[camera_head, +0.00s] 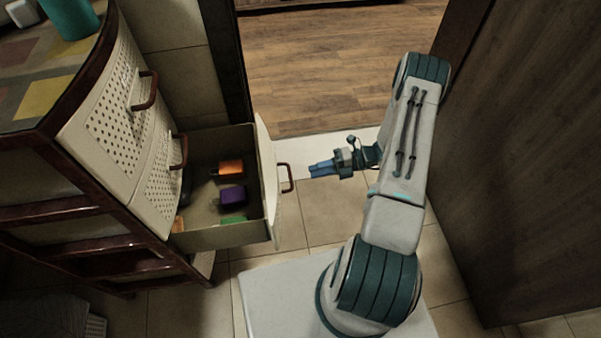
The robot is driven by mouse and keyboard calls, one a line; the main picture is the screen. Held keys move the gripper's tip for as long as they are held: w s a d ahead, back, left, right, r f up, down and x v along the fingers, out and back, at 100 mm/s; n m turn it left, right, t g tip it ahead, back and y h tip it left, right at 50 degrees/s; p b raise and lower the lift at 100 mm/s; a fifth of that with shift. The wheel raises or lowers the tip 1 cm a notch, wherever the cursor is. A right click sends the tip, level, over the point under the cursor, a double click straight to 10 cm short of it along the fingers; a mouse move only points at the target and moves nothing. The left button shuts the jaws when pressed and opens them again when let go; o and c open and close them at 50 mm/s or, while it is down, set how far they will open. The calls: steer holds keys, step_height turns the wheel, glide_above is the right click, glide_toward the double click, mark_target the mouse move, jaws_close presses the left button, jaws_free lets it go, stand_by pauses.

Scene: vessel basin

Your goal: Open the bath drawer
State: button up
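The bath drawer (224,236) is a beige drawer low in the cabinet on the left. It is pulled well out, with its inside in view. Its front panel (267,180) faces right and carries a dark red handle (287,178). My gripper (311,171) is to the right of the handle, with its blue fingers pointing left towards it. A small gap shows between the fingertips and the handle. The fingers look close together, but they are too small to tell whether they are open or shut. Nothing shows held in them.
Orange (230,167), purple (232,195) and green (233,220) items lie in the drawer. Two perforated drawers with red handles above it look shut. A dark brown door (530,150) stands at the right. Tiled floor (320,215) is clear beneath my gripper.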

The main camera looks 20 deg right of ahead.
steer(key=v, duration=0.4)
steer(key=shift+d+r, duration=0.1)
steer(key=shift+d, duration=0.3)
steer(key=s+a+r+n+g+h+p, duration=0.3)
steer(key=r+n+p, duration=0.45)
steer(key=r, duration=0.85)
steer(key=a+r+n+g+h+p, duration=0.2)
steer(key=a+r+n+h+p, duration=0.25)
steer(key=r+n, duration=0.9)
steer(key=s+a+r+n+t+h+p, duration=0.1)
steer(key=s+r+n+t+h+p, duration=0.2)
steer(key=r, duration=1)
steer(key=s+a+r+n+t+h+p, duration=0.1)
steer(key=s+r+n+t+h+p, duration=0.2)
steer(key=s+r+n+h+p, duration=0.2)
steer(key=s+r+n+p, duration=0.3)
steer(key=s+r+n, duration=0.1)
steer(key=r+n, duration=0.3)
step_height(320, 180, up, 3)
steer(key=shift+s+f+n, duration=0.15)
steer(key=shift+s+n, duration=0.15)
steer(key=shift+a, duration=0.15)
